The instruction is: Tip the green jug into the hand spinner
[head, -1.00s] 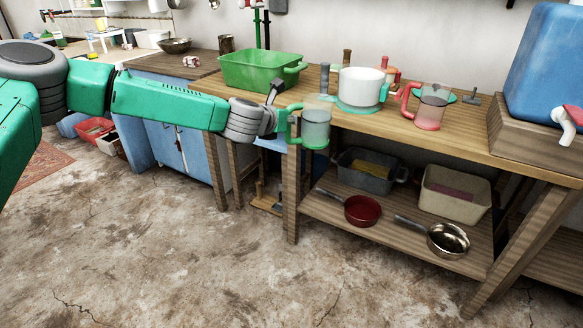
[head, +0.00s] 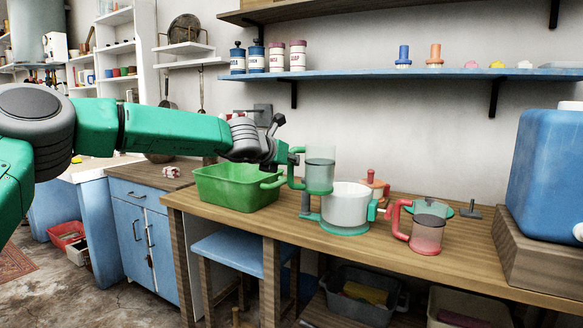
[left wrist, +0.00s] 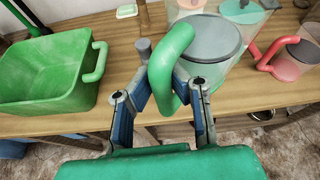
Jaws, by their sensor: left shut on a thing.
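The green jug (head: 319,172) is see-through with a green handle and base. It hangs upright from my left gripper (head: 284,160), which is shut on its handle. In the left wrist view the handle (left wrist: 171,55) runs between the fingers of my left gripper (left wrist: 160,85), with the jug's grey round top (left wrist: 211,38) beside it. The hand spinner (head: 345,210) is a white tub on a green base with a side crank, standing on the wooden bench. In the head view the jug overlaps the tub's upper left. My right gripper is not in view.
A green basin (head: 237,188) stands on the bench left of the spinner. A red jug (head: 427,232) stands to its right, with a blue tank (head: 548,175) on a wooden block farther right. A blue shelf (head: 400,74) hangs above.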

